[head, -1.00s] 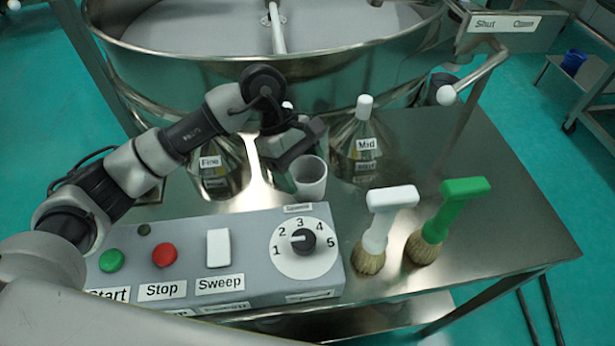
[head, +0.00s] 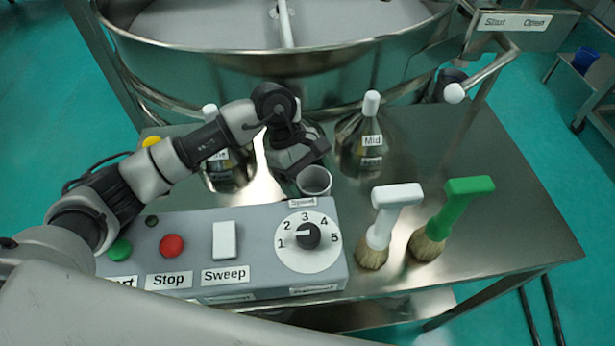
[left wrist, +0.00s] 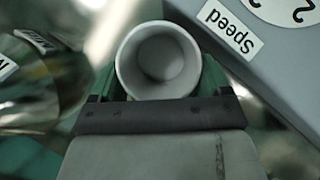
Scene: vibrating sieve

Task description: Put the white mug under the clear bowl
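The white mug (head: 314,181) is just behind the grey control box, mouth up. Its lower part is hidden by the box's edge. My left gripper (head: 308,170) reaches it from behind. In the left wrist view, the mug (left wrist: 158,60) sits between the green fingers (left wrist: 158,88), one on each side against its wall, and it looks empty inside. The gripper is shut on it. I cannot make out a clear bowl in either view. My right gripper is not in view.
The control box (head: 265,265) has buttons and a speed dial (head: 308,236). A steel bottle marked Mid (head: 362,150) stands right of the gripper. A white brush (head: 385,225) and a green brush (head: 450,220) stand right of the box. The sieve drum (head: 290,75) is behind.

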